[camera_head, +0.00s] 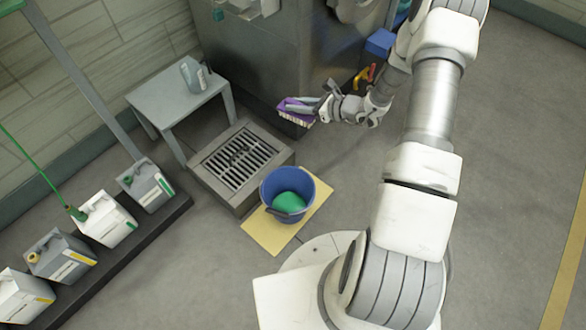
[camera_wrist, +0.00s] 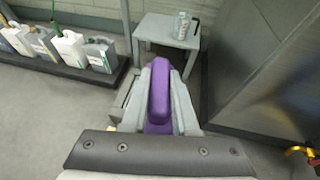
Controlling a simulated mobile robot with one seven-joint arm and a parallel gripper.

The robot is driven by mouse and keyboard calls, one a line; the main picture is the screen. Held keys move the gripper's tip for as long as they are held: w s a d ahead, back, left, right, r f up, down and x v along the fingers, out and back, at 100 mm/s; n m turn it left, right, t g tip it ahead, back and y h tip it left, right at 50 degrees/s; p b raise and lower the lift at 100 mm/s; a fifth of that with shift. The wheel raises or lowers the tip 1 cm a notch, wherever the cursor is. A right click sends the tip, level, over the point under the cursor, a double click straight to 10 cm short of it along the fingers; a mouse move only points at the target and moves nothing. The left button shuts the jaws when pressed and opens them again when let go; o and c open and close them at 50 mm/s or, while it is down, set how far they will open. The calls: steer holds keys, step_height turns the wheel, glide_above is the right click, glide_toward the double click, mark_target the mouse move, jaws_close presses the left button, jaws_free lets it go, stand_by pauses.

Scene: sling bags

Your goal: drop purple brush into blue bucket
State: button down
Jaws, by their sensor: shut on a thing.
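A purple brush (camera_head: 296,112) with pale bristles is held in my gripper (camera_head: 318,107), which is shut on it. In the wrist view the brush (camera_wrist: 160,92) stands between the two grey fingers of my gripper (camera_wrist: 160,100). The blue bucket (camera_head: 270,190) stands on a yellow mat, with something green inside it. The held brush is above and slightly right of the bucket in the head view, apart from it. The bucket does not show clearly in the wrist view.
A floor drain grate (camera_head: 238,160) in a raised block lies beside the bucket. A small grey table (camera_head: 178,100) holds a bottle (camera_head: 195,75). Several jugs (camera_head: 105,218) line a dark ledge at left. A steel cabinet (camera_head: 270,50) stands behind the brush. Floor at right is clear.

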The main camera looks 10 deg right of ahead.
steer(key=s+a+f+m+b, duration=0.1)
steer(key=s+f+b, duration=0.1)
steer(key=f, duration=1.4)
steer(key=s+a+f+m+t+h+b, duration=0.1)
steer(key=f+b, duration=0.3)
steer(key=f, duration=1.3)
steer(key=shift+s+a+f+t+h, duration=0.15)
steer(key=shift+s+f+t+h, duration=0.15)
steer(key=shift+s, duration=0.35)
steer(key=c, duration=0.6)
jaws_free()
steer(key=p+v, duration=0.5)
steer(key=v, duration=1.2)
steer(key=shift+r, duration=0.2)
steer(key=shift+s, duration=0.1)
